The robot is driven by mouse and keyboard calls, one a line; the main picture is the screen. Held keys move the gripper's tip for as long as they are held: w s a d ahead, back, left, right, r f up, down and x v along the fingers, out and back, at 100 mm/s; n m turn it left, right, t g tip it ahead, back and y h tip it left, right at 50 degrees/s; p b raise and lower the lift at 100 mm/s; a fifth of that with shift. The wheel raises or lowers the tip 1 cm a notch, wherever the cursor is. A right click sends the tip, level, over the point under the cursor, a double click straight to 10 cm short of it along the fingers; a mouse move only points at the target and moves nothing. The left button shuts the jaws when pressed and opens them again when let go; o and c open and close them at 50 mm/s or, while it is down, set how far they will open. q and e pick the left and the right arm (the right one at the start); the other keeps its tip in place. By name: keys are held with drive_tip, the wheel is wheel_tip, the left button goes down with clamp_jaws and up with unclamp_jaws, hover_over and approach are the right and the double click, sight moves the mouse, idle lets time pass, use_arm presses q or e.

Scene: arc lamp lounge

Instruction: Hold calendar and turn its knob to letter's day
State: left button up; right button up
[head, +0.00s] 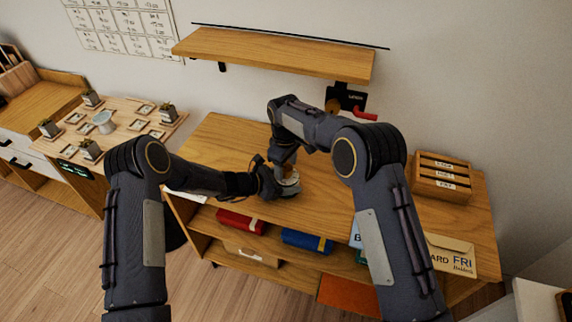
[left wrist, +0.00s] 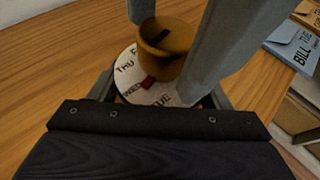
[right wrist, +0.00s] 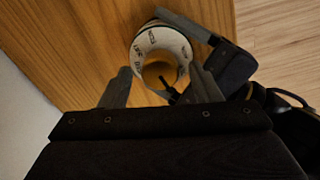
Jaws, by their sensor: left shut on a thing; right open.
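The round white calendar dial (head: 290,188) lies on the wooden desk with day names around an ochre knob (left wrist: 168,60). THU, WED and TUE are legible in the left wrist view; a small red mark is beside WED. A dark line crosses the knob's top. My left gripper (head: 276,184) is shut on the calendar's rim. My right gripper (right wrist: 160,72) is open, pointing down, with its fingers on either side of the knob; contact is unclear. A cream envelope (head: 450,245) reads "ARD" and "FRI", partly hidden by my right arm. A blue envelope (left wrist: 297,45) reads "BILL TUE".
A wooden box (head: 442,178) with labelled slots stands at the desk's right. A shelf (head: 275,55) and black wall plate with a red part (head: 366,115) are behind. Red (head: 241,222) and blue (head: 306,241) rolls lie below. The desktop (head: 225,145) left of my right arm is clear.

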sight(285, 168)
drive_tip(key=shift+s+a+r, duration=0.1)
drive_tip(key=shift+r, duration=3.9)
drive_tip(key=f+n, duration=0.3)
drive_tip(key=f, duration=0.1)
drive_tip(key=f+n, duration=0.3)
drive_tip(key=f, duration=0.1)
drive_tip(key=shift+d+f+n+g, duration=0.1)
drive_tip(key=shift+d+n+g, duration=0.1)
drive_tip(key=shift+n+g, duration=0.2)
drive_tip(key=shift+c, duration=0.5)
